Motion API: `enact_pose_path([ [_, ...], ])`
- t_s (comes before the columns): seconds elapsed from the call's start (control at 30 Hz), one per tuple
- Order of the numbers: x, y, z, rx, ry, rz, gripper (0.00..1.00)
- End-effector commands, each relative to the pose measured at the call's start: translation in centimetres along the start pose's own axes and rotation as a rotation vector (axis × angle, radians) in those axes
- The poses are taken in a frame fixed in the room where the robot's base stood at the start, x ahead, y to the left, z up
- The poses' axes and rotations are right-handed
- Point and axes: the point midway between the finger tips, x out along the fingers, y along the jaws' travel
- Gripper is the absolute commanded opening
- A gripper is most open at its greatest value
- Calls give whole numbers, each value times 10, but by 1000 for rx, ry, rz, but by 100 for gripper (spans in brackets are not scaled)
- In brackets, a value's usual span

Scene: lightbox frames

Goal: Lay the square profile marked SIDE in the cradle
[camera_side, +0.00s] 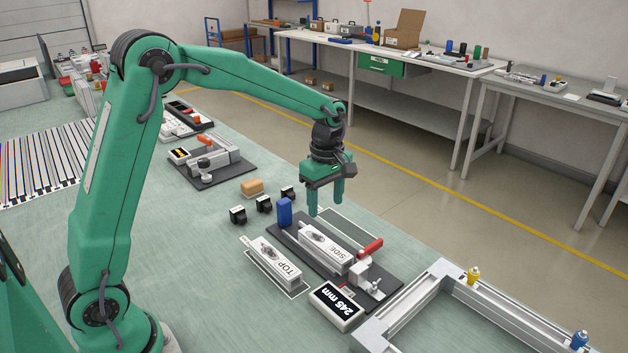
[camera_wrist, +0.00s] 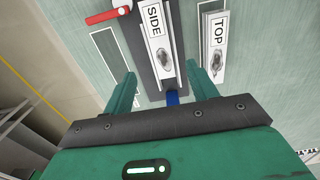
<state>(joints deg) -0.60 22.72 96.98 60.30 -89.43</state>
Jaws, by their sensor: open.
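The square profile marked SIDE (camera_side: 317,243) lies lengthwise in the cradle on a dark base plate (camera_side: 385,301). In the wrist view the SIDE profile (camera_wrist: 155,38) runs along the light cradle rail (camera_wrist: 178,45), label at the far end. A blue block (camera_side: 284,211) stands at one end of the cradle and a clamp with a red handle (camera_side: 370,247) at the other. My gripper (camera_side: 325,206) is open and empty above the cradle, apart from the profile. In the wrist view its fingers (camera_wrist: 161,72) are spread on either side of the profile's line.
A profile marked TOP (camera_side: 275,262) lies beside the cradle in an outlined spot. An empty outlined spot (camera_side: 350,227) is on the cradle's other side. A display reading 245 mm (camera_side: 337,304), an aluminium frame (camera_side: 440,290) and small black blocks (camera_side: 263,204) stand near.

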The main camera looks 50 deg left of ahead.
Motion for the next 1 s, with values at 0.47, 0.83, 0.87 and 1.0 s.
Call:
enact_pose_path([
  [0.47,-3,-2,0,12,0,5,58],
  [0.83,-44,-37,1,256,12,85,58],
  [0.87,-49,-42,1,288,15,96,58],
  [1.0,-69,-66,2,443,33,142,58],
])
